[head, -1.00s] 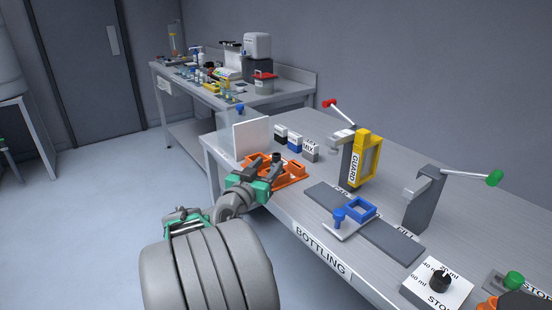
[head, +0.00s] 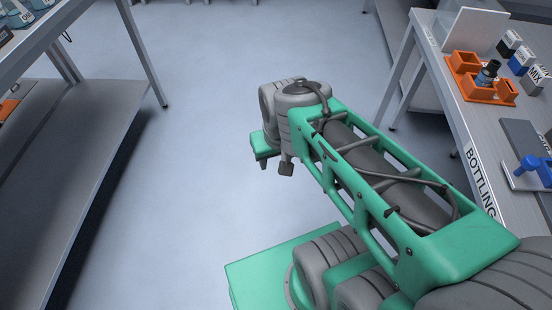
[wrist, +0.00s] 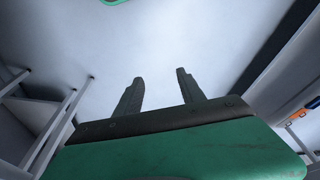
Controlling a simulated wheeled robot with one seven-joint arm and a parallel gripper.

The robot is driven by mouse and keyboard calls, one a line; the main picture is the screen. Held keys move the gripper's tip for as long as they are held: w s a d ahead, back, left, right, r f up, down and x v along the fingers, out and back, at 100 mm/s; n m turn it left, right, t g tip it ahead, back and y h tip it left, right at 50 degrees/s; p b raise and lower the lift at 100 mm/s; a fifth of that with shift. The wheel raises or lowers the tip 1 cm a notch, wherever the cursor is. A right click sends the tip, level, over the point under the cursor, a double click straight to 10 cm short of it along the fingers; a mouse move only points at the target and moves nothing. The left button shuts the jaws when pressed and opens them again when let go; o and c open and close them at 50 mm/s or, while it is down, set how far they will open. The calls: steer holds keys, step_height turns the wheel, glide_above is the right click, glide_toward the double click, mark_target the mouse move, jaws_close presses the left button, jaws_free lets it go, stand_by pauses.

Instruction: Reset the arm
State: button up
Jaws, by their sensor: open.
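My arm, in green and grey, reaches from the lower right to the middle of the head view, over open floor. My gripper's two dark fingers (wrist: 160,92) show in the wrist view. They stand apart with nothing between them, over pale floor. In the head view the green end of my gripper (head: 264,146) is partly hidden behind the grey wrist joint, and the fingertips are hard to make out there. My gripper is well clear of both tables.
The bottling table (head: 458,125) is at the right, with an orange holder (head: 492,95), a dark bottle (head: 488,72) in it, a white panel (head: 472,31), small boxes and a blue fixture (head: 530,166). Another table with a lower shelf (head: 75,180) is at the left. Floor between is clear.

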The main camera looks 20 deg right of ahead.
step_height(320, 180, up, 20)
steer(key=a+p, duration=0.1)
steer(key=p, duration=1.7)
steer(key=shift+n, duration=0.4)
steer(key=shift+s, duration=0.1)
